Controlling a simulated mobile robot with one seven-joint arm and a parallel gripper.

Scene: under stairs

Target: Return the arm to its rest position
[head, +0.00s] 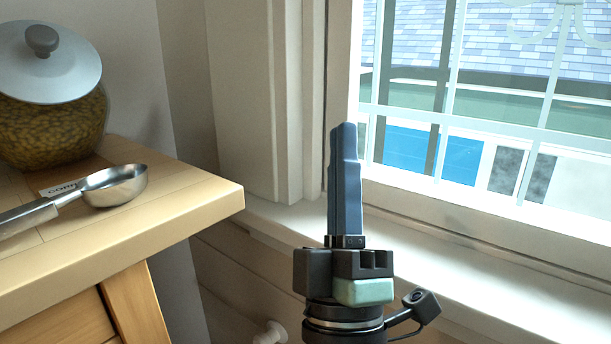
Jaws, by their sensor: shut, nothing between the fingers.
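My gripper (343,135) stands upright in the lower middle of the head view, in front of the window sill. Its two blue-grey fingers are shut against each other and point up, with nothing held between them. It is to the right of the wooden table and apart from it. The rest of my arm runs out of the picture at the bottom.
A wooden table (165,222) is at the left. On it are a metal scoop (115,186), a label and a lidded glass jar (55,125). Behind my gripper are a white sill (450,262) and a barred window. A white knob (270,333) shows low down.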

